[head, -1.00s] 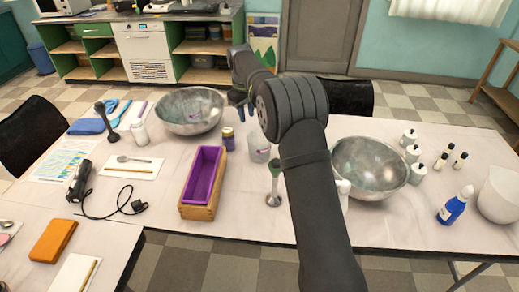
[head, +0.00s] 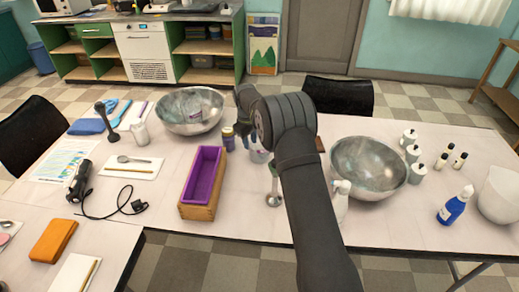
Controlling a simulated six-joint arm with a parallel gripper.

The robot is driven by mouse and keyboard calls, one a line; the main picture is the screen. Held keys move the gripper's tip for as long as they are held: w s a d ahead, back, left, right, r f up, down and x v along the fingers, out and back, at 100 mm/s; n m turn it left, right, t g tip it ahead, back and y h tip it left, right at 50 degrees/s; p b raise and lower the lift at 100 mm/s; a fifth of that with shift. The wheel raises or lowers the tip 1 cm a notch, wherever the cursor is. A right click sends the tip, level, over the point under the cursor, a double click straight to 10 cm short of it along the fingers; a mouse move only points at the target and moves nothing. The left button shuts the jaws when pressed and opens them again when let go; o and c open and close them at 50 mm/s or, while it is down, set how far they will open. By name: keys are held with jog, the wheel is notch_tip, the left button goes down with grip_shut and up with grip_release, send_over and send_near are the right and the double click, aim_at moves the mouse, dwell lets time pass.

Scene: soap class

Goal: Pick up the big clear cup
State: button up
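A clear cup (head: 258,155) stands on the table right of the jar with the dark lid; my arm hides part of it. A pale, see-through vessel (head: 140,134) stands near the left metal bowl; its kind and the two sizes are hard to compare. My gripper (head: 243,131) is low beside the cup, at its upper left in the picture. Its fingers are mostly hidden behind my wrist. I cannot tell whether they touch the cup or how far apart they are.
Metal bowls stand left (head: 190,111) and right (head: 368,168). A white spray bottle (head: 340,201) stands beside my arm. Bare table lies in front of the mould.

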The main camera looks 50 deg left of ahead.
aim_at(252, 152)
jog(key=f, duration=0.4)
jog(key=shift+w+d, duration=0.1)
jog(key=shift+w, duration=0.1)
grip_shut()
